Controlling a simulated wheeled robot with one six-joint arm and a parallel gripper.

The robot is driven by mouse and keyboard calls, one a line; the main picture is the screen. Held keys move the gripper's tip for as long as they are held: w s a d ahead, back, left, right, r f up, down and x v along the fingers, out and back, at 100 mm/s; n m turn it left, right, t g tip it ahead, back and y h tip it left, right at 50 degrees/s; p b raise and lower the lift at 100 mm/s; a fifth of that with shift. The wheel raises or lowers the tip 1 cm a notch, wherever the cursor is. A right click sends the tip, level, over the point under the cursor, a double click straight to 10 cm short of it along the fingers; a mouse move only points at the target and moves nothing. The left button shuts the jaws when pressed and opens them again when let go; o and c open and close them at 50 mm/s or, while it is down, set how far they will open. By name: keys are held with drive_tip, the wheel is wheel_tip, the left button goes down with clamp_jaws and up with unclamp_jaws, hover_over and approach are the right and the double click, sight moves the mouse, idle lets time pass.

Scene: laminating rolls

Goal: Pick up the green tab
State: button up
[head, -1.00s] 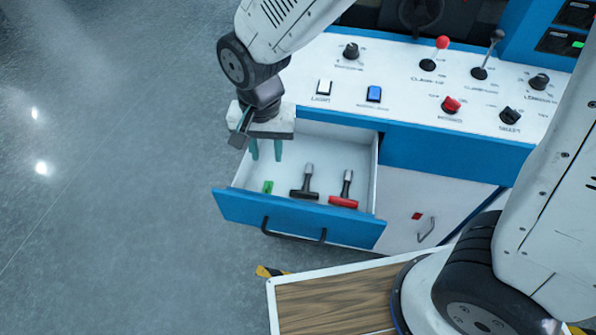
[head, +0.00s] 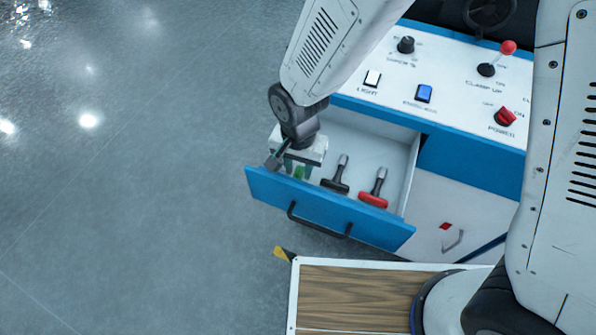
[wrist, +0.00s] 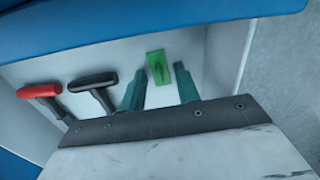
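The green tab (head: 299,173) lies in the open drawer, near its left end, and is partly covered by my gripper in the head view. The tab shows in line with the gap between the fingertips, and nothing is held. In the head view my gripper (head: 302,168) is down at the drawer. I cannot tell the exact height of the fingertips above the drawer floor.
A black-handled tool (head: 336,183) and a red-handled tool (head: 374,194) lie in the drawer to the right of the tab. The drawer's blue front (head: 330,213) and its side walls stand close around my gripper. A wood-topped platform (head: 350,295) is below.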

clamp_jaws()
